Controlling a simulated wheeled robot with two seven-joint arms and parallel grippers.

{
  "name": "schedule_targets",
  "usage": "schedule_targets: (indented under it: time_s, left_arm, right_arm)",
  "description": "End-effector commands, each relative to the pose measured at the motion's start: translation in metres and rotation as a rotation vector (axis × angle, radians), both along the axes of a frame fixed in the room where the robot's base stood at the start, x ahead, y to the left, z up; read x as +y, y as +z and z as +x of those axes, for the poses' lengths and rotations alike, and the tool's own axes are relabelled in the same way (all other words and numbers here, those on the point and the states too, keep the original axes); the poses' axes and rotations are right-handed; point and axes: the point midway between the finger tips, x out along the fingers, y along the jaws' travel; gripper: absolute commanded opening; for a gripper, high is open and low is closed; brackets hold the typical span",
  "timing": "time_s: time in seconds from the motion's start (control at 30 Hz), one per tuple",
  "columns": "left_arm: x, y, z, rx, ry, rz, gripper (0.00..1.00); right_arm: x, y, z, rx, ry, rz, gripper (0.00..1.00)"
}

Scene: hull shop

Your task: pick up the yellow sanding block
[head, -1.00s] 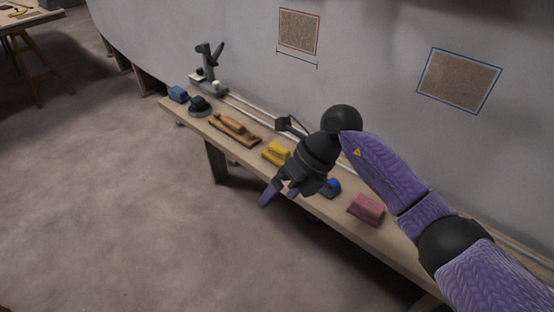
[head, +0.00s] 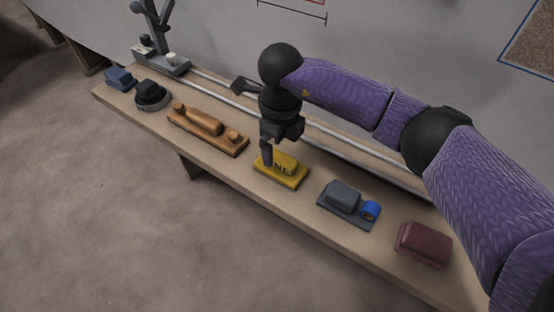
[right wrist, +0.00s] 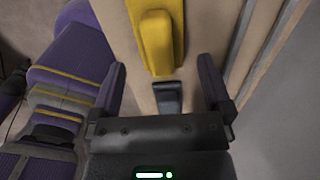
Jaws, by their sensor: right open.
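The block lies ahead of the gap between the fingertips. Whether a finger touches it, I cannot tell. My left gripper is not in view.
On the bench (head: 225,171), a wooden plane-like tool (head: 205,127) lies left of the yellow block. A grey block (head: 342,195) with a blue roll (head: 370,210) and a dark red block (head: 424,244) lie right. Pale rails (head: 340,142) run behind, along the wall.

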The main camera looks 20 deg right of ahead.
Motion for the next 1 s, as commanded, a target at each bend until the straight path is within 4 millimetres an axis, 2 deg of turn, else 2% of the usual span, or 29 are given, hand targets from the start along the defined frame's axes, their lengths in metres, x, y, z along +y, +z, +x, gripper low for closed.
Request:
schedule_targets:
  time_s: [0.03,0.13,0.3,0.53,0.87,0.9,1.0]
  left_arm:
    - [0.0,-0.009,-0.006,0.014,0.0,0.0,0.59]
    - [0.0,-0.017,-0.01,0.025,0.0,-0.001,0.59]
    - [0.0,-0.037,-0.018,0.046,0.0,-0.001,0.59]
    - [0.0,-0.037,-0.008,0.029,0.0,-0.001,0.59]
    - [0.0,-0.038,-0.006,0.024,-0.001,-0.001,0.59]
    - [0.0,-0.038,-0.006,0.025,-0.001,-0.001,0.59]
    - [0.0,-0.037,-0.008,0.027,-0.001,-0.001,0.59]
  right_arm:
    - [0.0,-0.017,-0.001,0.006,0.0,0.001,1.0]
    - [-0.001,-0.031,-0.002,0.004,0.0,0.001,1.0]
    - [-0.001,-0.066,-0.004,0.006,-0.001,0.001,1.0]
    - [-0.001,-0.062,-0.003,-0.002,-0.001,0.001,0.98]
    - [-0.001,-0.062,-0.004,-0.001,-0.001,0.002,0.28]
    - [-0.001,-0.062,-0.003,-0.001,-0.001,0.002,0.23]
    - [-0.001,-0.062,-0.003,-0.001,-0.001,0.002,0.23]
